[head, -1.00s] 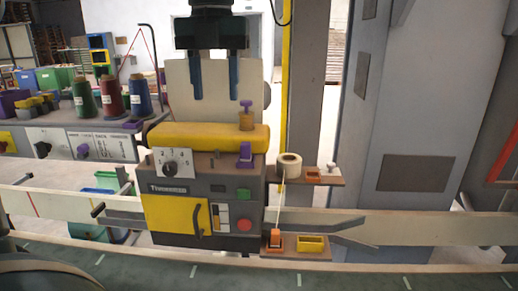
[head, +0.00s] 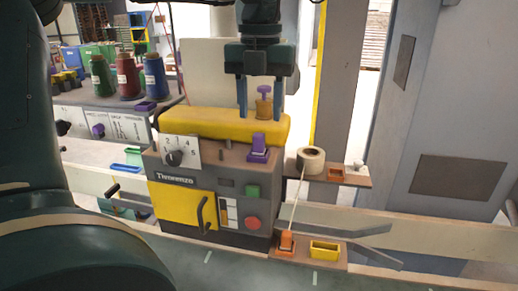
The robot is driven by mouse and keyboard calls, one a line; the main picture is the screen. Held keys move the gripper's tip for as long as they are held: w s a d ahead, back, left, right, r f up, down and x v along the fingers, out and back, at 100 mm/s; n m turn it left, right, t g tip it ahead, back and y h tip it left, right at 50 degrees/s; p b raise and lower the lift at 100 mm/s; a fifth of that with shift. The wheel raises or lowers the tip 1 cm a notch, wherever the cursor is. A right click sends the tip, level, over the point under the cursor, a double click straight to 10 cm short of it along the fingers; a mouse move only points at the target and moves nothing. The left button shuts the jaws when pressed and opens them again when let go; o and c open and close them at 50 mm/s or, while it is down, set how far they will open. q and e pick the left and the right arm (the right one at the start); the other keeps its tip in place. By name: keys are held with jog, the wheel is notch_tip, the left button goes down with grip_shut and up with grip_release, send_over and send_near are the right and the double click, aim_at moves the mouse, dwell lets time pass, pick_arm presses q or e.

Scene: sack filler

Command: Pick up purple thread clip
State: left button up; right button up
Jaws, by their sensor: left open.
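A small purple clip-like piece (head: 264,91) stands upright on an amber base (head: 264,109) at the right end of the machine's yellow top (head: 215,125). My left gripper (head: 261,112) points down with its fingers open, one on each side of this piece in the picture. Whether they touch it I cannot tell. A second purple piece (head: 259,146) sits lower on the machine's front ledge, and a flat purple piece (head: 145,106) lies on the spool shelf. The frames do not settle which is the thread clip. My right gripper is not seen.
Green, red and blue thread spools (head: 128,78) stand on the shelf at left. A tape roll (head: 311,160) sits on a small side shelf. A yellow tray (head: 324,250) and an orange piece (head: 287,242) are on a lower shelf. A grey cabinet (head: 445,120) stands at right.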

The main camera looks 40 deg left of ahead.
aim_at(259, 134)
pick_arm(q)
jog(key=shift+s+f, duration=0.1)
jog(key=shift+f, duration=0.35)
notch_tip(259, 134, down, 4)
jog(key=shift+a+r+p, duration=0.15)
jog(key=shift+r+p, duration=0.05)
jog(key=shift+p, duration=0.25)
jog(key=shift+f, duration=0.3)
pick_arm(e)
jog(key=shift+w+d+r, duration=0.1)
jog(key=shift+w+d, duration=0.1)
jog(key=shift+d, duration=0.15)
pick_arm(q)
jog(key=shift+c, duration=0.2)
jog(key=c, duration=0.6)
grip_shut()
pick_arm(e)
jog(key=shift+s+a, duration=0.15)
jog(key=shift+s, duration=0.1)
